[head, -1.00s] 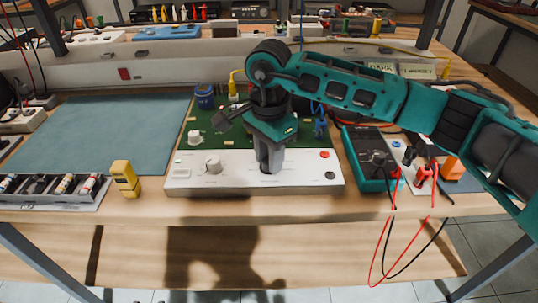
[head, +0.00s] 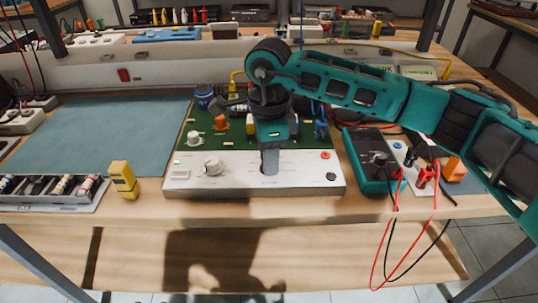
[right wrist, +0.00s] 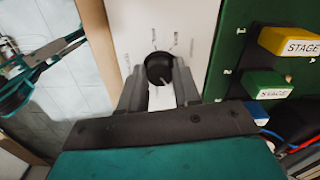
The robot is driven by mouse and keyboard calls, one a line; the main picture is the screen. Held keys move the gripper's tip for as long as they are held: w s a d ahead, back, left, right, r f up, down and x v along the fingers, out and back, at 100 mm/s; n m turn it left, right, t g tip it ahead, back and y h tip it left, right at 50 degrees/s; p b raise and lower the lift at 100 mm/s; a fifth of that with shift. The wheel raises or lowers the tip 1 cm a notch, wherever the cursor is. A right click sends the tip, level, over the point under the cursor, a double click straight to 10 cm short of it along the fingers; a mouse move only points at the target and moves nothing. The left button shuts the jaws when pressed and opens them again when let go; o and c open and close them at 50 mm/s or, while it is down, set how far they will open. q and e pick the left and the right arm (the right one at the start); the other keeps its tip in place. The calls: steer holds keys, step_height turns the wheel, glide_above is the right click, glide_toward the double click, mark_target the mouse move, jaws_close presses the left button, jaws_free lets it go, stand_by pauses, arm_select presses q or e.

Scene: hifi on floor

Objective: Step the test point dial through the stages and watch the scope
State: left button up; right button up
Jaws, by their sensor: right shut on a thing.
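A white control panel (head: 225,177) with a green circuit board (head: 205,140) behind it sits on the wooden bench in the head view. My right gripper (head: 270,170) points down at the panel, right of its white knob (head: 212,165). In the right wrist view its fingers (right wrist: 158,85) are closed on either side of a round black dial (right wrist: 158,67), with printed marks on the panel around it. The dial is hidden behind the gripper in the head view. The wrist view also shows yellow (right wrist: 290,42) and green (right wrist: 267,84) blocks labelled STAGE. I cannot make out a scope screen. My left gripper is not in view.
A teal meter (head: 370,155) with red and black leads (head: 385,250) stands right of the panel. A yellow block (head: 123,180) and a parts tray (head: 50,192) stand to the left. The blue-grey mat (head: 90,135) is bare.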

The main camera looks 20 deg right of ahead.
stand_by(0.3)
steer(key=o, duration=1.1)
steer(key=shift+c, duration=0.2)
arm_select(q)
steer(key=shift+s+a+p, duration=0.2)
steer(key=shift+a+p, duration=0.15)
steer(key=shift+p, duration=0.2)
arm_select(e)
step_height(320, 180, up, 13)
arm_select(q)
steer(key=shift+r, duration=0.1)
